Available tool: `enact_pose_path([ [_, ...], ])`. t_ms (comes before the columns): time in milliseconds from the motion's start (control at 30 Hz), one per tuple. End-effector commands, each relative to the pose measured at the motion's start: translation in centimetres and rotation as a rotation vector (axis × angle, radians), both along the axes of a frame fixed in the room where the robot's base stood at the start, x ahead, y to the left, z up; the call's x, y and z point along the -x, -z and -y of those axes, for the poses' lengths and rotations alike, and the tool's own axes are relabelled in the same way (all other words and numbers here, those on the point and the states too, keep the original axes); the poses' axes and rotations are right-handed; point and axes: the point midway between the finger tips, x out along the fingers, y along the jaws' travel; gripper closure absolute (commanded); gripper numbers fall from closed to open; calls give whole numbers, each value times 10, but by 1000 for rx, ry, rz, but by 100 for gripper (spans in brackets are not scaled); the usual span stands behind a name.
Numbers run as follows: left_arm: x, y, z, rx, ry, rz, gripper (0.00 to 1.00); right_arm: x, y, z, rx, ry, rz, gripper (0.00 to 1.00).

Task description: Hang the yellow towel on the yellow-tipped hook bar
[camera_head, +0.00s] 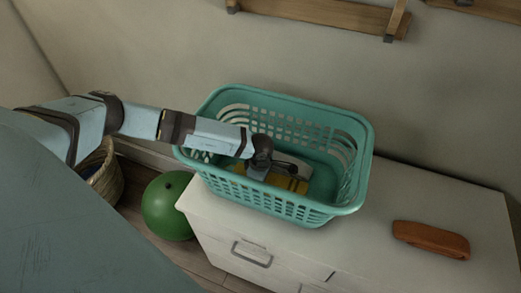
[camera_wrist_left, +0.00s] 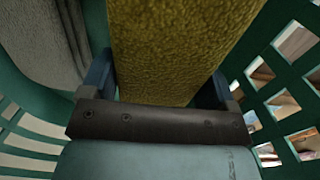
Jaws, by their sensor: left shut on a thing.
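The yellow towel (camera_head: 290,183) lies inside the teal laundry basket (camera_head: 355,195). My left gripper (camera_head: 257,172) reaches down into the basket and is shut on the towel. In the left wrist view the towel (camera_wrist_left: 175,40) fills the space between the two fingers of the left gripper (camera_wrist_left: 158,82). A wooden bar (camera_head: 320,12) is on the wall above, cut off by the top edge; a second wooden piece (camera_head: 485,8) is at the top right. I see no yellow tip on either. My right gripper is not in view.
A grey-white cloth (camera_wrist_left: 38,40) lies beside the towel in the basket. The basket stands on a white drawer cabinet (camera_head: 385,265). A brown oblong object (camera_head: 431,240) lies on its right part. A green ball (camera_head: 168,207) and a wicker basket (camera_head: 106,182) are on the floor.

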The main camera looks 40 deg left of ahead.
Motion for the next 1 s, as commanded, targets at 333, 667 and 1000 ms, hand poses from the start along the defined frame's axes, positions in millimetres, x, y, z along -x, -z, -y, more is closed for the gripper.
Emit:
enact_pose_path([
  [333,0,36,0,-1,0,0,51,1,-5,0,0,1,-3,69],
  [667,0,38,0,-1,0,0,5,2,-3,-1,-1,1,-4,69],
  [1000,0,38,0,0,0,0,0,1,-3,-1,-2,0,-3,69],
])
